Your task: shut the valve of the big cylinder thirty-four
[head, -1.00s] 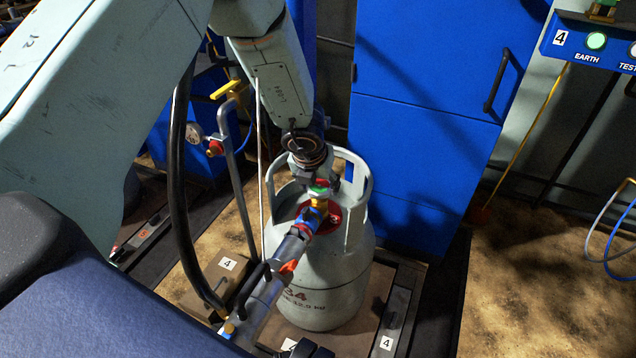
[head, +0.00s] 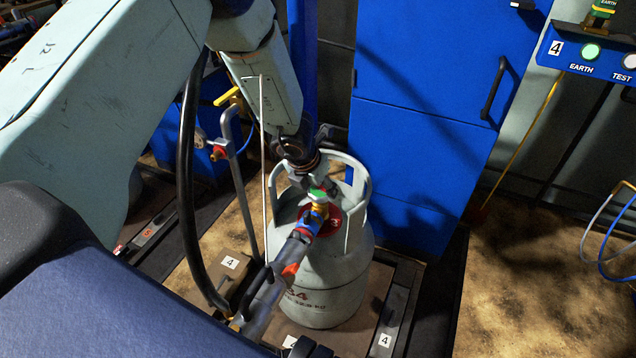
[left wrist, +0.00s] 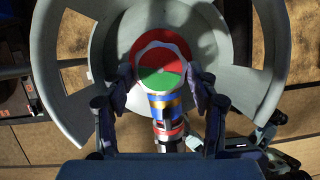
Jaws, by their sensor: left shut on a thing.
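The big grey cylinder (head: 335,285) stands upright on the scale platform, with a partly hidden red "34" on its side. My left gripper (head: 318,186) is inside its collar, over the valve. In the left wrist view my left gripper (left wrist: 160,95) has a finger on each side of the valve's round top (left wrist: 162,68), which shows red above and green below. It is shut on this valve top. A filling connector (head: 268,293) with a red lever is coupled to the brass valve outlet.
The cylinder's collar (head: 361,190) surrounds my left gripper closely. A tall blue cabinet (head: 430,120) stands behind. A black hose (head: 187,190) and grey bent pipe (head: 239,175) are at the left. An EARTH/TEST panel (head: 610,60) hangs at the right, with loose hoses below.

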